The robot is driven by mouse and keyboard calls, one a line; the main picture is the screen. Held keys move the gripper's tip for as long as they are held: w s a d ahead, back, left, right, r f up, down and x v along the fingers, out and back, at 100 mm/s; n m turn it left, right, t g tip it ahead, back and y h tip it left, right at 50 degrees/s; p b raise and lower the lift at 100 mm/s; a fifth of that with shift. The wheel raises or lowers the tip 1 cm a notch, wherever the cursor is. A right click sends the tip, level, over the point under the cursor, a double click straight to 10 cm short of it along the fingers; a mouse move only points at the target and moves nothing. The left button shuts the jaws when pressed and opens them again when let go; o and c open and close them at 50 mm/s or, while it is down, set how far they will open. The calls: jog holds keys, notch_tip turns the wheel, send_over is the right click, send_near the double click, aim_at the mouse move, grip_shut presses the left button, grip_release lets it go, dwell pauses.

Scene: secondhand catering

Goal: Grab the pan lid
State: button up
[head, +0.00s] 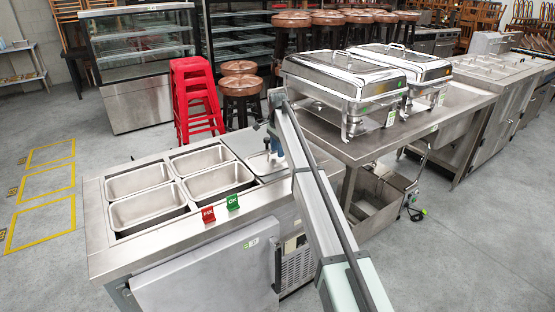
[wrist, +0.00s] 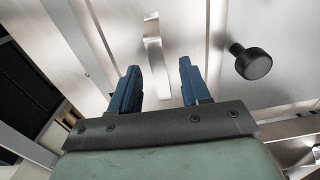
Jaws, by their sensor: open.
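The pan lid (head: 262,169) is a flat steel cover lying at the right end of the steel counter, beside the open pans. My arm partly hides it in the head view. In the wrist view the lid (wrist: 112,40) is a bright metal sheet with a pale strip-like handle (wrist: 154,52). My gripper (wrist: 159,65) is open and empty, its two blue fingers pointing towards the lid, with the handle showing between and beyond the tips. In the head view my gripper (head: 276,147) is over the lid; its fingers are mostly hidden. I cannot tell any contact.
A black knob (wrist: 251,62) stands right of my fingers. Several open steel pans (head: 139,179) fill the counter's left side. A red tag (head: 208,214) and a green tag (head: 232,202) stand near its front edge. Chafing dishes (head: 345,77) stand on the table to the right.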

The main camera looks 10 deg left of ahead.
grip_shut()
dwell(0.3)
jog(key=shift+r, duration=0.1)
